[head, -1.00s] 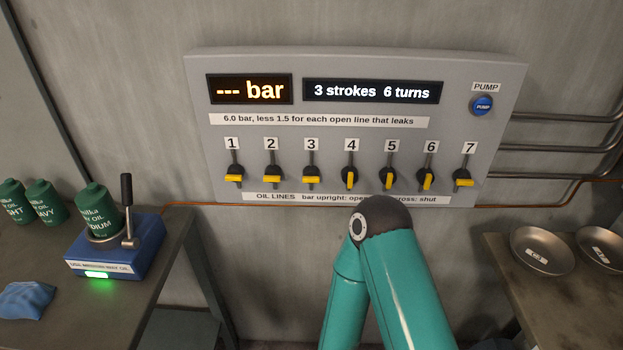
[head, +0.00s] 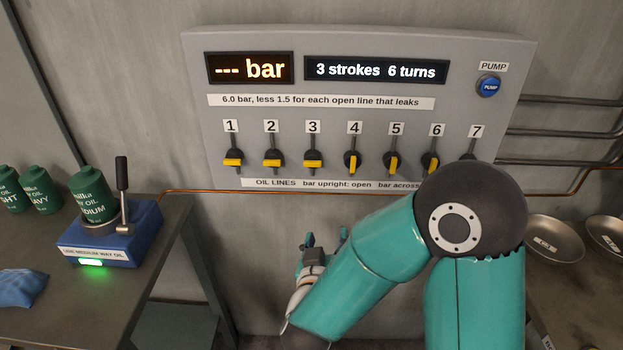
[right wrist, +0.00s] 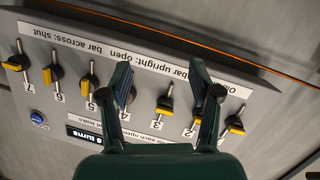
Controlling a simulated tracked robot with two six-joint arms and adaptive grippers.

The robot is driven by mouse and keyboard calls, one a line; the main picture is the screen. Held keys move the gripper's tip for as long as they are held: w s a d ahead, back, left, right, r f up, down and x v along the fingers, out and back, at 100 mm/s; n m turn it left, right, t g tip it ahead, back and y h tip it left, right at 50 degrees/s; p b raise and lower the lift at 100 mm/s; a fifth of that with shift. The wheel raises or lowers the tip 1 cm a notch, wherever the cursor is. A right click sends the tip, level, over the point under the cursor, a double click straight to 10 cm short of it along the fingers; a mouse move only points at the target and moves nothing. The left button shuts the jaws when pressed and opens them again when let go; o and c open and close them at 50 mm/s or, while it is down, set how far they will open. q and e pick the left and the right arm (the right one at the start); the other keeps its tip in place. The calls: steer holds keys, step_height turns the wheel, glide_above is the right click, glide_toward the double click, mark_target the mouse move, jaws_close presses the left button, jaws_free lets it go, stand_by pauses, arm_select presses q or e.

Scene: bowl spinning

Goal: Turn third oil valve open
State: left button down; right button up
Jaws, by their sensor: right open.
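The third oil valve (head: 313,163) is under the label 3 on the grey panel, its yellow bar lying across, the position the panel marks as shut. In the right wrist view, valve 3 (right wrist: 165,104) appears upside down between the finger outlines. My right gripper (head: 326,241) is open and empty below the panel, below and slightly right of valve 3, with no visible contact. Its two green fingers (right wrist: 160,66) spread wide in the wrist view, near valves 4 and 2. My left gripper is not in view.
Neighbouring valve 2 (head: 272,162) has its bar across; valve 4 (head: 353,163) has its bar upright. My right forearm covers part of valve 7. The blue pump button (head: 489,86) is at upper right. A blue oil stand (head: 115,236) is left; bowls (head: 553,240) stand right.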

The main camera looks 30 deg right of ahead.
step_height(320, 180, up, 5)
steer(key=s+a+m+h+b, duration=0.1)
steer(key=s, duration=0.1)
steer(key=m+t+y+b, duration=0.1)
steer(key=t, duration=0.2)
glide_toward(312, 167)
arm_select(q)
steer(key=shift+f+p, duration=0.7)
steer(key=shift+p, duration=0.05)
arm_select(e)
steer(key=x, duration=1)
steer(key=shift+c, duration=0.3)
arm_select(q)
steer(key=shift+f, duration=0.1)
arm_select(e)
steer(key=c, duration=1.1)
